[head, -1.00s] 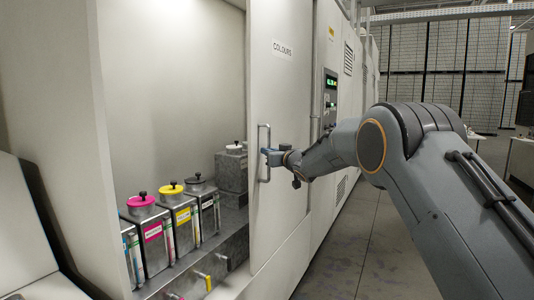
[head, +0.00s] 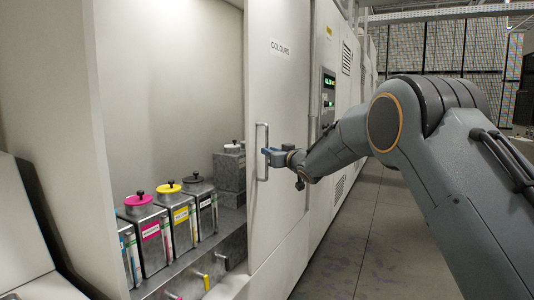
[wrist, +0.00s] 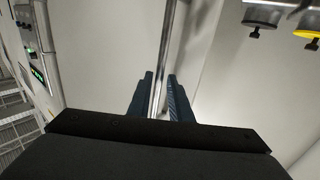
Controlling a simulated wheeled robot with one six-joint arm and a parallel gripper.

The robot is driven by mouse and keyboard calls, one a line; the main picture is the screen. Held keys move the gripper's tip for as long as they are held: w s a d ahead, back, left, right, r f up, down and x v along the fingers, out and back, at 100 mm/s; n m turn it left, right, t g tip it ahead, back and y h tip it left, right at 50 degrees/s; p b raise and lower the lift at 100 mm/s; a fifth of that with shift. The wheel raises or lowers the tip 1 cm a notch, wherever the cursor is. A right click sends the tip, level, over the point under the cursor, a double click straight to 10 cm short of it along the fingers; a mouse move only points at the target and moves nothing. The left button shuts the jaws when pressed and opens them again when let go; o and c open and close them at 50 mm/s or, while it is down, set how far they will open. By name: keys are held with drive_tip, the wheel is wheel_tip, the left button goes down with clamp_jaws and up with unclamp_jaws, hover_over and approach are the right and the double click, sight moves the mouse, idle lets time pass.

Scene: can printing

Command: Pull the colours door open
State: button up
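The colours door (head: 283,100) is a pale cabinet panel labelled COLOURS. It stands to the right of a wide opening into the cabinet. Its upright metal bar handle (head: 257,137) is near its left edge. My gripper (head: 266,154) is at the middle of this handle. In the wrist view, the bar (wrist: 168,40) runs between the two dark blue fingers of my gripper (wrist: 159,92), which are close together around it. Contact on each side is hard to make out.
Inside the opening stand several metal ink containers, with a pink-lidded one (head: 146,232) and a yellow-lidded one (head: 180,216). A control panel (head: 328,88) is on the cabinet right of the door. Bare floor (head: 365,235) lies along the cabinet front.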

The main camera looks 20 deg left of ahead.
drive_tip(key=shift+b+v, duration=0.3)
drive_tip(key=shift+v, duration=2.05)
drive_tip(key=s+d+f+m+h, duration=0.2)
drive_tip(key=d+f+h, duration=0.15)
drive_tip(key=d, duration=0.45)
drive_tip(key=s+d+f+m+g+h, duration=0.1)
drive_tip(key=d+f+m+h, duration=0.2)
drive_tip(key=d, duration=0.6)
drive_tip(key=s+d+f+h, duration=0.25)
drive_tip(key=d+f, duration=0.25)
drive_tip(key=d, duration=0.3)
drive_tip(key=s+d+f+m+g+h+p, duration=0.1)
drive_tip(key=s+d+f+g+h, duration=0.1)
drive_tip(key=s+d+f, duration=0.4)
drive_tip(key=s+d+f+m+g+h, duration=0.2)
drive_tip(key=s+d+f, duration=0.1)
drive_tip(key=s+d, duration=0.6)
drive_tip(key=s+d+f+g, duration=0.2)
drive_tip(key=s, duration=0.7)
drive_tip(key=s+d+f+m+g, duration=0.1)
drive_tip(key=s+d+g, duration=0.1)
drive_tip(key=s, duration=0.7)
drive_tip(key=s+d+f+g, duration=0.2)
drive_tip(key=s+d+g, duration=0.1)
drive_tip(key=s, duration=0.6)
drive_tip(key=shift+s+f+m, duration=0.2)
drive_tip(key=shift+f+m, duration=0.1)
drive_tip(key=shift+a, duration=0.1)
